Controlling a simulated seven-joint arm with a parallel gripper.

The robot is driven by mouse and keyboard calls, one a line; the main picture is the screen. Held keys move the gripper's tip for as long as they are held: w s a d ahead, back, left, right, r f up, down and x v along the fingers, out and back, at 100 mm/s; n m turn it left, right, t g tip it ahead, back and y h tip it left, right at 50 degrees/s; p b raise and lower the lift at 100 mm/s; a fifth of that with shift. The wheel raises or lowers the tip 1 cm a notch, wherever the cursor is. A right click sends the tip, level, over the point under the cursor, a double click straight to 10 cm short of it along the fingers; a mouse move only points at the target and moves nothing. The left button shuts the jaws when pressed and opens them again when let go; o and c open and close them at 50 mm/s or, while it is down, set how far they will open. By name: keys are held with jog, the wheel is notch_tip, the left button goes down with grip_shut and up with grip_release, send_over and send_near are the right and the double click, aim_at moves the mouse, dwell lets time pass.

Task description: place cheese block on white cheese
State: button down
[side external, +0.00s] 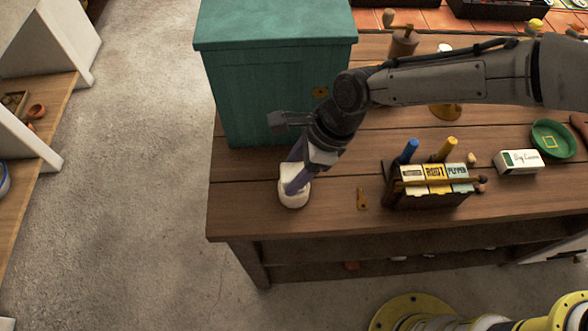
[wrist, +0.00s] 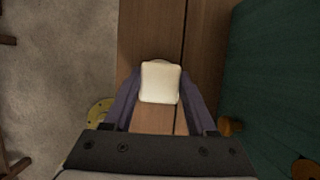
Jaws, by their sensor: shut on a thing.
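My gripper (side external: 288,180) points down at the left end of the wooden table, its fingers on either side of a pale block. In the wrist view the cream, square-faced cheese block (wrist: 160,85) sits between the two fingertips, and my gripper (wrist: 161,80) is shut on it. In the side view a white rounded piece, which looks like the white cheese (side external: 294,199), shows at and below the fingertips. The fingers hide part of both, and the boundary between block and white cheese is hard to see. I cannot tell whether they touch.
A teal cabinet (side external: 270,95) stands close behind my gripper. A white carton (side external: 518,162) and green dish (side external: 553,140) lie farther right. The table's left edge is near.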

jog(key=shift+f, duration=0.3)
jog(key=shift+f, duration=0.15)
jog(key=shift+c, duration=1)
grip_release()
jog(key=v, duration=1.2)
jog(key=shift+r, duration=0.25)
